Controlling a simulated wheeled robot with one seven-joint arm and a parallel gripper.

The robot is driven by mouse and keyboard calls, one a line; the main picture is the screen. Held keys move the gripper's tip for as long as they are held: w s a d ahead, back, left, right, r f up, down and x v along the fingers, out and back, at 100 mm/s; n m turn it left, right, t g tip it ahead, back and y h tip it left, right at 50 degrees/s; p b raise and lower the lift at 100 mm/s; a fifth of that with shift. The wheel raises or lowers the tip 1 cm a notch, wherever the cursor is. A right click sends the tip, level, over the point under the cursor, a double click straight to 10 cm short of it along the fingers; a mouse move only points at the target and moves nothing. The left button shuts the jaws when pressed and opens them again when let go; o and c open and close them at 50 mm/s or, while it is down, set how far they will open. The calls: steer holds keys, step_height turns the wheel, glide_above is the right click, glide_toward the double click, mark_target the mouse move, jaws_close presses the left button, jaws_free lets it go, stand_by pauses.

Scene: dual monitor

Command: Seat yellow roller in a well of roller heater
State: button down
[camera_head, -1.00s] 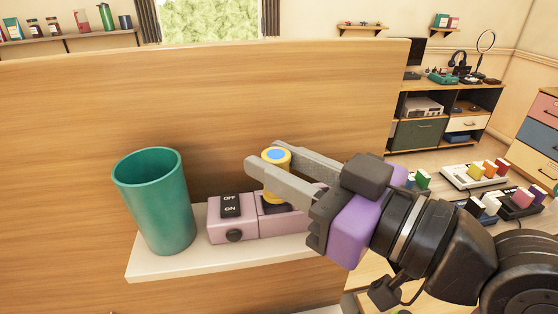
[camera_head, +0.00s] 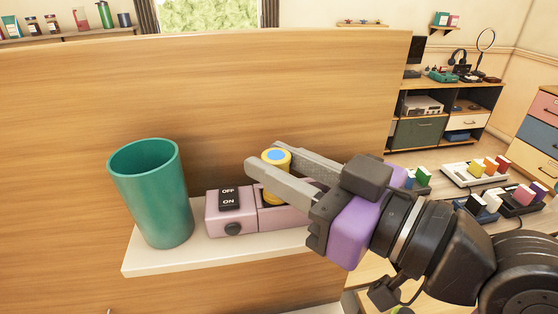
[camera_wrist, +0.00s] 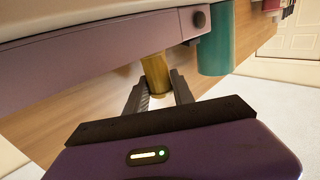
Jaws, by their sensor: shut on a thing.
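The yellow roller (camera_head: 275,161) with a blue top stands upright between the fingers of my gripper (camera_head: 262,168), which is shut on it. The pink roller heater (camera_head: 270,218) sits on a white shelf, with an OFF/ON switch at its left end. The roller's lower end is at the heater's left part, beside the switch block; the near finger hides part of it, and I cannot tell how deep it sits. In the wrist view the roller (camera_wrist: 156,75) shows between the two fingers, next to the heater's side (camera_wrist: 90,68).
A teal cup (camera_head: 152,195) stands on the shelf (camera_head: 160,262) just left of the heater. A wooden panel (camera_head: 200,95) rises behind. Other rollers in heaters (camera_head: 475,172) stand on the desk at the right.

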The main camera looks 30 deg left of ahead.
steer(key=shift+f+b, duration=0.95)
steer(key=shift+f, duration=0.35)
steer(key=c, duration=1)
jaws_free()
steer(key=b+v, duration=0.1)
steer(key=v, duration=0.6)
steer(key=shift+d, duration=0.4)
steer(key=shift+s, duration=0.1)
